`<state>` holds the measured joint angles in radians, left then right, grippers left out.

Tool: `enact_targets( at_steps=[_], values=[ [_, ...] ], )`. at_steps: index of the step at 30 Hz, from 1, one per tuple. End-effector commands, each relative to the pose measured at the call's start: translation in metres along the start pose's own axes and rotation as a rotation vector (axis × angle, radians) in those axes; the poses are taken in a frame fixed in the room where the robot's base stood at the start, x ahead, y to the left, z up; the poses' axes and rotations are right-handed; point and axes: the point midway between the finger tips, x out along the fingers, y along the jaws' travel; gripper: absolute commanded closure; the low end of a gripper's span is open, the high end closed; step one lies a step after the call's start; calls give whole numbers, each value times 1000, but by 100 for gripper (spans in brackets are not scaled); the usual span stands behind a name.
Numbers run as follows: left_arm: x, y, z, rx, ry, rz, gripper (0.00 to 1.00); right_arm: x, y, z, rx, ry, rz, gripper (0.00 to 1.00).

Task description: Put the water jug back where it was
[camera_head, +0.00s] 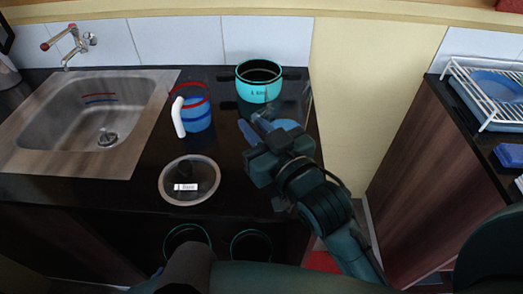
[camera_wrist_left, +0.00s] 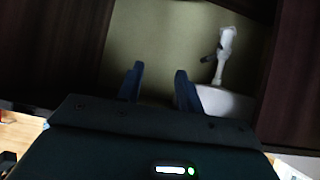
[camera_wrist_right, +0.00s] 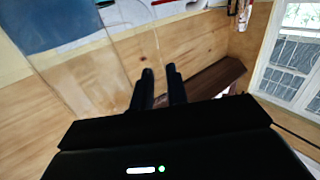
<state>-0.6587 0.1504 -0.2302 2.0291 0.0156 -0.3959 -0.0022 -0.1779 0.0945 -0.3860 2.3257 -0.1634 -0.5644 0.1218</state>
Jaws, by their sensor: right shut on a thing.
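A jug (camera_head: 198,115) with a white handle, a blue lower part and a red rim stands upright on the black counter, right of the sink. My right gripper (camera_head: 257,127) is over the counter to the right of this jug, apart from it. It is shut on a see-through thing (camera_head: 290,124), bluish low down, whose outline is hard to make out. In the right wrist view my right fingers (camera_wrist_right: 159,88) are close together, with faint clear edges ahead. My left gripper (camera_wrist_left: 159,85) is open and empty, pointing at a pale floor between dark panels.
A turquoise pot (camera_head: 258,92) stands at the counter's back, close beyond my right gripper. A glass lid (camera_head: 188,182) lies in front of the jug. A sink (camera_head: 58,112) is at left. A dish rack (camera_head: 478,99) stands on the separate right counter, across a gap.

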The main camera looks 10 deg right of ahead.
Motion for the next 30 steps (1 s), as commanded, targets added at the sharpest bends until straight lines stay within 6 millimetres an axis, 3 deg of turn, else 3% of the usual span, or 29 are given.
enact_targets(
  at_steps=[14,27,28,30],
  values=[
    [-2,5,3,8,7,15,64,0,-2,56,-1,4,1,100],
    [0,3,-2,14,20,13,64,0,-2,62,0,6,1,100],
    [0,3,-2,14,21,13,64,0,-2,62,1,3,1,82],
    [0,3,-3,13,21,13,64,0,-2,62,1,2,1,76]
  ],
)
